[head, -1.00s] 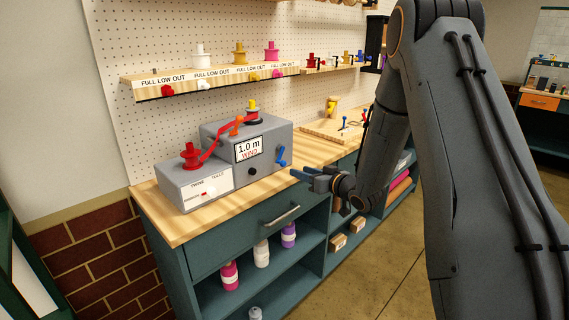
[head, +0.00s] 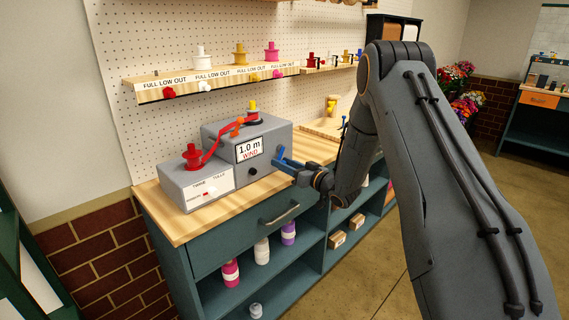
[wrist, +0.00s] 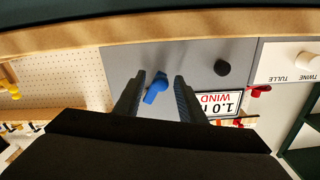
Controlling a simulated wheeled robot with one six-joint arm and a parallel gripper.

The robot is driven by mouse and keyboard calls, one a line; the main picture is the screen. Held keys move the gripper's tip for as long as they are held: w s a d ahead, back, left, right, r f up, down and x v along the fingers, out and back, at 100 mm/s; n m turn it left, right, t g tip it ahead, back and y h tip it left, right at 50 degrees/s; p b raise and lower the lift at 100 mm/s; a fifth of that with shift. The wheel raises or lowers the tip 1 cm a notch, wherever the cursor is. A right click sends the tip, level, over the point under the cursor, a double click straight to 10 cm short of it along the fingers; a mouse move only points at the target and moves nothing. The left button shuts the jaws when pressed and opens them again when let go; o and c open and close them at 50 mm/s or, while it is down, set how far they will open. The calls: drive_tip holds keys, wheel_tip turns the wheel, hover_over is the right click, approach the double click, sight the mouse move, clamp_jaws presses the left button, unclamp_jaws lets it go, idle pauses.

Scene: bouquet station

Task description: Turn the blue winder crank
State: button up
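The blue winder crank (wrist: 155,88) is on the front face of the grey winder box (head: 225,130). In the wrist view it sits between my gripper's two fingers, nearer the left one, with a gap to the right one. My gripper is open in the wrist view (wrist: 158,85). Whether a finger touches the crank I cannot tell. The display (head: 249,149) reads "1.0 m WIND".
A black knob (head: 252,171) is left of the crank. A red ribbon (head: 214,146) runs from a red spool (head: 192,154) over the box. A shelf (head: 205,84) with spools is above. The wooden bench top (head: 215,216) in front of the box is clear.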

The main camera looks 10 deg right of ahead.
drive_tip(key=shift+c, duration=0.5)
clamp_jaws()
drive_tip(key=shift+a+r+m, duration=0.1)
drive_tip(key=shift+a+m, duration=0.05)
drive_tip(key=shift+m, duration=0.15)
drive_tip(key=m, duration=0.2)
drive_tip(key=shift+s+a+r+m, duration=0.3)
drive_tip(key=shift+a+r+m, duration=0.05)
drive_tip(key=shift+m, duration=0.05)
drive_tip(key=m, duration=0.1)
drive_tip(key=r+m, duration=0.1)
drive_tip(key=m, duration=0.2)
drive_tip(key=shift+s+a+r+p, duration=0.25)
drive_tip(key=shift+a+r+p, duration=0.1)
drive_tip(key=shift+a+p, duration=0.05)
wheel_tip(320, 180, up, 2)
drive_tip(key=m+p, duration=0.1)
drive_tip(key=m, duration=0.4)
drive_tip(key=shift+r+m, duration=0.1)
drive_tip(key=shift+m, duration=0.3)
drive_tip(key=shift+w+d+r+m+p, duration=0.15)
drive_tip(key=shift+r+m+p, duration=0.25)
drive_tip(key=shift+m, duration=0.75)
drive_tip(key=shift+w+d+r+m+p, duration=0.15)
drive_tip(key=shift+r+m, duration=0.3)
drive_tip(key=shift+m, duration=0.7)
drive_tip(key=shift+s, duration=0.1)
